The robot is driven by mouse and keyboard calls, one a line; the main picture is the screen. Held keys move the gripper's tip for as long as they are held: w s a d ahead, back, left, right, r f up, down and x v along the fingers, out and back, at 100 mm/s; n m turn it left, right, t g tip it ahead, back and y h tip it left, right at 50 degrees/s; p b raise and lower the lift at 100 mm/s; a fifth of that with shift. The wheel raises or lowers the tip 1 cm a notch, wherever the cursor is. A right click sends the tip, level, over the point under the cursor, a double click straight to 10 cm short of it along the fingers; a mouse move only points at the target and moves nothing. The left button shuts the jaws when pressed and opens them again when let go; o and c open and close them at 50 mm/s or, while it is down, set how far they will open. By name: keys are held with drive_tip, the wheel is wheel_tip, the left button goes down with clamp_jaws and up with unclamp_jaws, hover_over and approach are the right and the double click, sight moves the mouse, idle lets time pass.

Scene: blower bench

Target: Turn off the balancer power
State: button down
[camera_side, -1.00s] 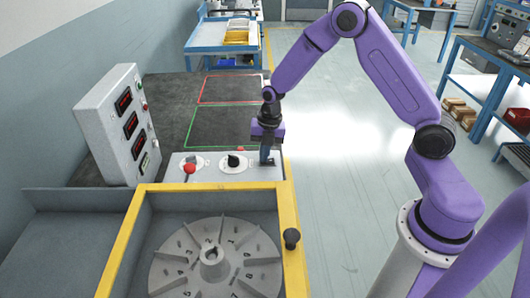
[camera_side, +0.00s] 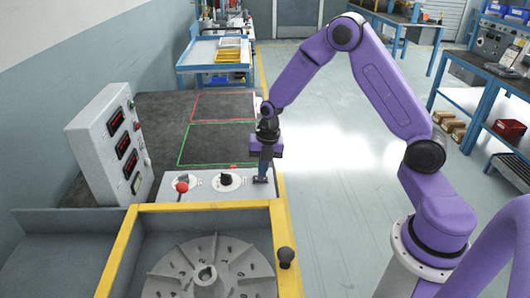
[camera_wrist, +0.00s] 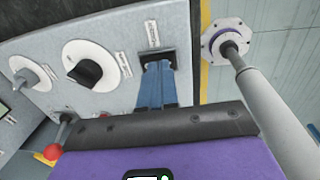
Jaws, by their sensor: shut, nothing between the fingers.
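The balancer's control panel (camera_side: 205,190) lies behind the yellow-framed well. A black switch (camera_wrist: 171,58) sits at the panel's right end, under a small label too blurred to read. My gripper (camera_side: 262,178) points down at that switch. In the wrist view its blue fingers (camera_wrist: 157,72) are shut together, with tips at the switch, partly covering it. I cannot tell whether they press it or which way it is set. A black knob on a white dial (camera_wrist: 90,64) is left of the switch, and another dial knob (camera_wrist: 32,75) is further left.
A red ball-topped control (camera_side: 182,187) stands at the panel's left. A grey display box (camera_side: 108,145) with red readouts rises behind it. The yellow frame (camera_side: 200,207) surrounds a slotted rotor disc (camera_side: 208,272); a black knob (camera_side: 286,256) stands on its right rail.

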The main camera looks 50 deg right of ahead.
wheel_tip(320, 180, up, 13)
drive_tip(key=s+d, duration=0.1)
idle(0.4)
drive_tip(key=shift+s+d+r, duration=0.1)
drive_tip(key=shift+w+a, duration=0.5)
drive_tip(key=shift+a, duration=0.05)
drive_tip(key=f, duration=0.8)
drive_tip(key=w+a+f, duration=0.1)
drive_tip(key=f, duration=0.3)
drive_tip(key=shift+f, duration=0.15)
drive_tip(key=shift+w+a+f, duration=0.1)
drive_tip(key=shift+f, duration=0.7)
